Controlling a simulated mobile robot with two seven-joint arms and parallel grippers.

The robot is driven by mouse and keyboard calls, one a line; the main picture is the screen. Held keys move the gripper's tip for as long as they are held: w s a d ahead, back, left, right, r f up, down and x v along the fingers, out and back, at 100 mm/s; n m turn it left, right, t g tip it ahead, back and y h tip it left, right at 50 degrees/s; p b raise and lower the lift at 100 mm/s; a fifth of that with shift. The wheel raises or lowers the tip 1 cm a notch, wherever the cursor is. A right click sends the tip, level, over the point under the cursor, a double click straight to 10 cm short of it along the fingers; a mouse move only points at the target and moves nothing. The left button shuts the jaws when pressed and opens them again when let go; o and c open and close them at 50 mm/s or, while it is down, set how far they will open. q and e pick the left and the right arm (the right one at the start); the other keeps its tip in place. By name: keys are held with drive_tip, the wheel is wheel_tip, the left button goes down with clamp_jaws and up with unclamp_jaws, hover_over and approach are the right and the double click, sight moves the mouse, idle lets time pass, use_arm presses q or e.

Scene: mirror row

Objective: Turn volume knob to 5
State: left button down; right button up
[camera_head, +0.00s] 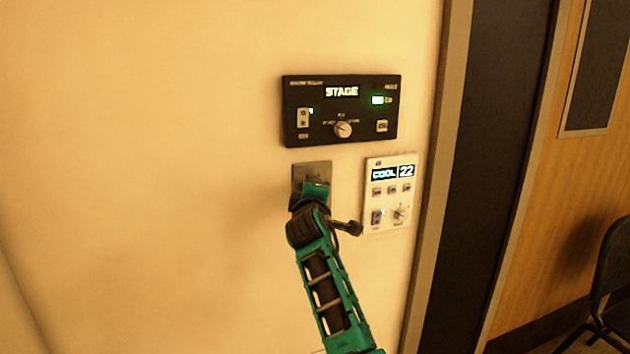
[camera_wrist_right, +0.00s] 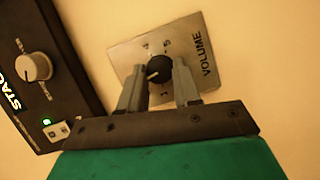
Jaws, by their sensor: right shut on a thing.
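The volume plate (camera_head: 311,168) is a small metal panel on the wall below the black STAGE panel. My right gripper (camera_head: 314,186) is in front of it and hides its knob in the head view. In the right wrist view the plate (camera_wrist_right: 198,30) carries the word VOLUME and small numbers, with 4 and 5 legible. Its dark round volume knob (camera_wrist_right: 158,68) sits between the two grey fingers, which are shut on it. A light mark on the knob points to the lower left of that view. My left gripper is not in view.
The black STAGE panel (camera_head: 365,92) with its own round knob (camera_head: 343,129) is just above. A white COOL 22 panel (camera_head: 391,218) is close on the right. A dark door (camera_head: 492,170) and a chair (camera_head: 612,270) stand farther right. The wall on the left is bare.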

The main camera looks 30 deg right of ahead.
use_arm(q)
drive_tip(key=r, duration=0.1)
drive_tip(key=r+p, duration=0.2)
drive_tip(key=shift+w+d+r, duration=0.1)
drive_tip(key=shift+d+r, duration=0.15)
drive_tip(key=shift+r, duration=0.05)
use_arm(e)
drive_tip(key=m+y, duration=0.4)
drive_tip(key=m, duration=0.2)
drive_tip(key=d+m+y, duration=0.1)
drive_tip(key=m+y, duration=0.2)
drive_tip(key=m, duration=0.3)
drive_tip(key=m+t+y, duration=0.1)
drive_tip(key=m+y, duration=0.3)
drive_tip(key=m, duration=0.2)
drive_tip(key=shift+s+d+r+m+y, duration=0.2)
drive_tip(key=shift+d+m+y, duration=0.1)
drive_tip(key=shift+m, duration=0.1)
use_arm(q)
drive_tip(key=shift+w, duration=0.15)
use_arm(e)
drive_tip(key=o, duration=1.1)
drive_tip(key=shift+c, duration=0.2)
